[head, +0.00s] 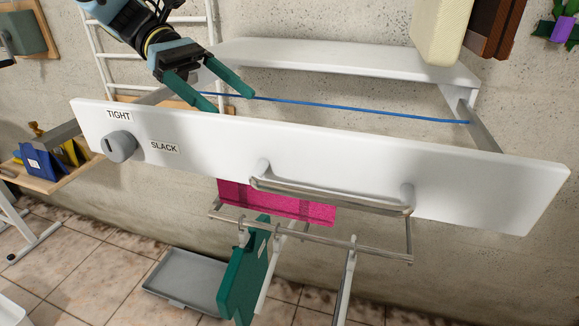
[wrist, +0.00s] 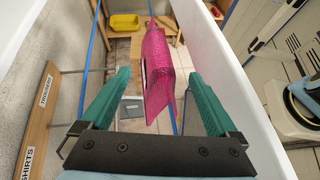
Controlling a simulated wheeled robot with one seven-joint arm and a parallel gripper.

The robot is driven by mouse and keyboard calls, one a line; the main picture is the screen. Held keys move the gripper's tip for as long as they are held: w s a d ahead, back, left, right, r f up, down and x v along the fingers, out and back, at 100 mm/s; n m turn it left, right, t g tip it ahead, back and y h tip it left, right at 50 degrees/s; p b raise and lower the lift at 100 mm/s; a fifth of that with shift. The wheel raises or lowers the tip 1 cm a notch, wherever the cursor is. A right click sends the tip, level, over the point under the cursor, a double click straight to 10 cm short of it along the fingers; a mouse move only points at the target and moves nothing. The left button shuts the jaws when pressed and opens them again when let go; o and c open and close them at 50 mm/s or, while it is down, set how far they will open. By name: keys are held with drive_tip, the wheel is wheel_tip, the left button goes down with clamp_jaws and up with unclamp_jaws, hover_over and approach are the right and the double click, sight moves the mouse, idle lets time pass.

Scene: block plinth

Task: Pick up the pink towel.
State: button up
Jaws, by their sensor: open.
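The pink towel (wrist: 160,62) hangs folded in the wrist view, apparently draped over a blue line. In the head view its lower part (head: 290,207) shows below the white front panel, and the panel hides the rest. My gripper (head: 232,101) is open and empty above the space behind that panel, near the left end of a blue line (head: 350,104). In the wrist view, the teal fingers of my gripper (wrist: 159,74) appear on either side of the towel. The towel seems to lie beyond the fingertips, and I see no contact.
The white front panel (head: 330,160) carries a grey knob (head: 120,146) marked TIGHT and SLACK and a metal handle (head: 330,204). A white shelf (head: 350,62) lies behind. A teal item (head: 244,275) hangs below on a rail. A grey tray (head: 187,280) lies on the floor.

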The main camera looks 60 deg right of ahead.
drive_tip(key=p+x, duration=0.3)
drive_tip(key=x, duration=0.4)
drive_tip(key=shift+s+d+p, duration=0.15)
drive_tip(key=shift+s+p, duration=0.15)
drive_tip(key=shift+s, duration=0.15)
drive_tip(key=shift+s+f, duration=0.15)
drive_tip(key=shift+f, duration=0.05)
drive_tip(key=shift+c, duration=0.3)
clamp_jaws()
